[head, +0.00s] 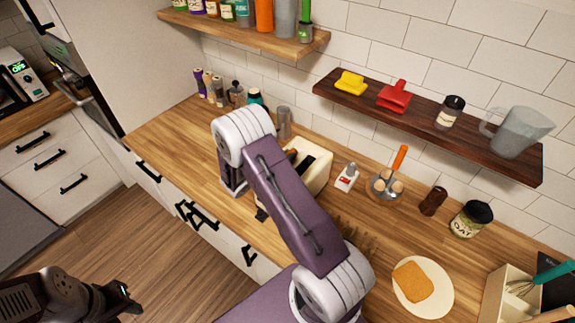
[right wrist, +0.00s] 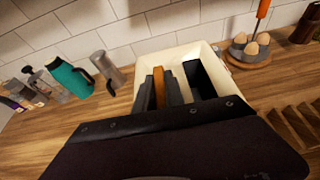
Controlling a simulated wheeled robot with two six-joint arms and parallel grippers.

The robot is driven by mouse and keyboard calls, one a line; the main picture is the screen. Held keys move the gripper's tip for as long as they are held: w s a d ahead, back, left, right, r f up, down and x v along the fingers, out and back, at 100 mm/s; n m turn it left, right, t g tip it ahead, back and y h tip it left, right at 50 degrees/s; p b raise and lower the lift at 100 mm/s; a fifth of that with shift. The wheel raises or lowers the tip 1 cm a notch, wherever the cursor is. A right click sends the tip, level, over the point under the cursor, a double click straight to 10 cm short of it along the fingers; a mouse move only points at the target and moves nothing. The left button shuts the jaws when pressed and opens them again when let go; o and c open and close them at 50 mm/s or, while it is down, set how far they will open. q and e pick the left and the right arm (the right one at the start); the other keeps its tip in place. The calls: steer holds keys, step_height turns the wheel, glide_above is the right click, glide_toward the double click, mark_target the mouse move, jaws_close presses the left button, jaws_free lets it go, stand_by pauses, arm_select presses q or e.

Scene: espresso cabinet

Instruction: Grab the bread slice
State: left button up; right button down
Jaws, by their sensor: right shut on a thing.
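A cream toaster (right wrist: 146,66) stands on the counter; its body also shows behind my right arm in the head view (head: 316,170). My right gripper (right wrist: 160,92) is at the toaster's left slot in the right wrist view, shut on a browned bread slice (right wrist: 159,80) seen edge-on between its dark fingers. How deep the slice sits is hidden. The other slot looks dark and empty. Another bread slice (head: 412,283) lies flat on a white plate (head: 437,272). My left gripper (head: 122,297) is low at the left, over the floor; its opening is unclear.
An egg holder (head: 383,190), a small white bottle (head: 347,177), a brown shaker (head: 432,201) and an oat jar (head: 470,218) stand right of the toaster. A dark shelf (head: 430,118) hangs above.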

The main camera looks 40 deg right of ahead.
stand_by(0.4)
step_height(320, 180, up, 10)
steer(key=shift+b, duration=0.9)
